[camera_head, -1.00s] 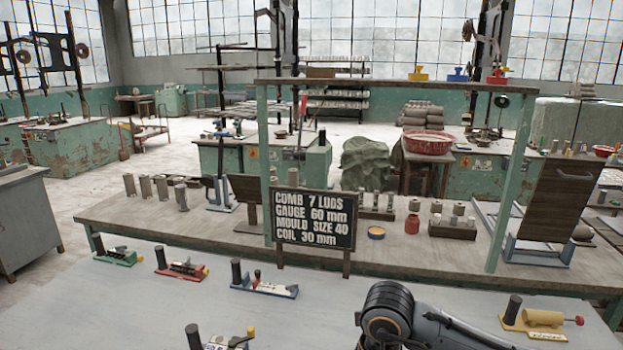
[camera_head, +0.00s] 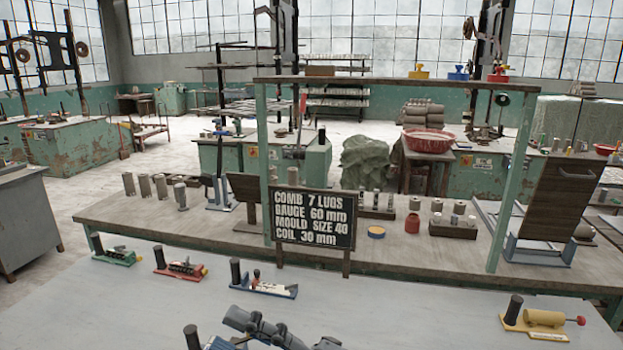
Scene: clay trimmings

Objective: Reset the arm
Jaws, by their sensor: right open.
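My right gripper (camera_head: 258,324) shows as dark grey parts low in the middle of the view, above the grey front bench (camera_head: 430,318). It is open, and I see nothing held in it. It is near the blue-based fixture (camera_head: 264,287) with a dark post, and close to another fixture (camera_head: 196,338) cut by the bottom edge. Whether it touches either I cannot tell. My left gripper is not in view.
A green fixture (camera_head: 114,256) and a red one (camera_head: 181,269) stand at left on the bench; a yellow one (camera_head: 540,320) is at right. A black sign (camera_head: 312,218) stands behind. The bench's middle right is clear.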

